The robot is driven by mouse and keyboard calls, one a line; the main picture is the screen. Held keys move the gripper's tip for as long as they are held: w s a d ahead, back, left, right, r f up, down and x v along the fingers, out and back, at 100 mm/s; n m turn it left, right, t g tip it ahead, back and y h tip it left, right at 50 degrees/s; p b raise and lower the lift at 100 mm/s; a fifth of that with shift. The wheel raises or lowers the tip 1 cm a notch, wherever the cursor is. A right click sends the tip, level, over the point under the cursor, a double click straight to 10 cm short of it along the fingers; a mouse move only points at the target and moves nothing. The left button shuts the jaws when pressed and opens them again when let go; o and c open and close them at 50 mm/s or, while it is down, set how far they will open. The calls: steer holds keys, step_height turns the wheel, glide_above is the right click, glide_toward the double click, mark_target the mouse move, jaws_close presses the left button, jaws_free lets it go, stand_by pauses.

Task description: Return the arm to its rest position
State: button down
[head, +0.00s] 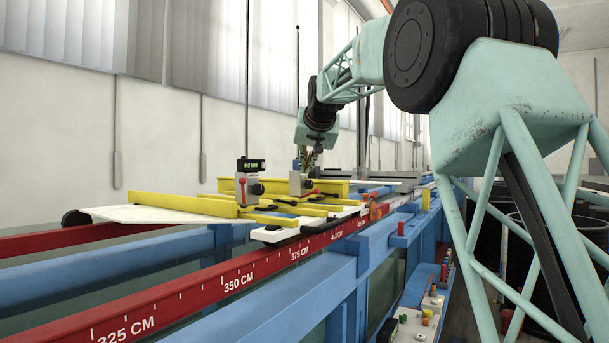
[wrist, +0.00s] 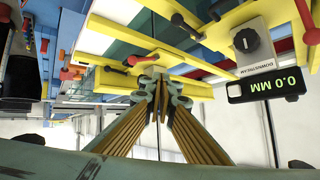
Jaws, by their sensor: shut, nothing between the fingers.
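My arm reaches from the right side of the head view out over the flume, with its end hanging downward. My gripper (head: 306,163) is above the yellow-framed carriage (head: 190,205), close to the grey device with a red lever (head: 300,183). In the wrist view my gripper (wrist: 158,82) has its fingers drawn together with nothing between them. Yellow bars (wrist: 130,82) of the carriage lie just beyond the fingertips. I cannot tell whether the fingertips touch anything.
A gauge (head: 249,180) with a display and red lever stands on the carriage; its display (wrist: 275,85) reads 0.0 MM in the wrist view. A red rail with a centimetre scale (head: 235,282) and blue beams (head: 290,300) run along the flume. Dark bins (head: 530,260) stand at right.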

steer(key=shift+s, duration=0.1)
steer(key=s+d+f+g, duration=0.1)
steer(key=s+d+f, duration=0.25)
steer(key=s, duration=0.85)
steer(key=s+d+f+g+h, duration=0.1)
steer(key=s+d+f, duration=0.25)
steer(key=s, duration=0.85)
steer(key=s+d+f+g, duration=0.1)
steer(key=s+d+f, duration=0.25)
steer(key=s, duration=0.85)
steer(key=s+d+f+g, duration=0.1)
steer(key=s+f, duration=0.6)
steer(key=s, duration=0.7)
steer(key=s+d+f+g+b, duration=0.1)
steer(key=s+d+f, duration=0.2)
steer(key=s+f, duration=0.5)
steer(key=s+d+f+g, duration=0.1)
steer(key=s+f, duration=0.7)
steer(key=s, duration=1.3)
steer(key=shift+d+f+n+g+h, duration=0.2)
steer(key=shift+d+n+g+h, duration=0.1)
steer(key=shift+d+g+h, duration=0.15)
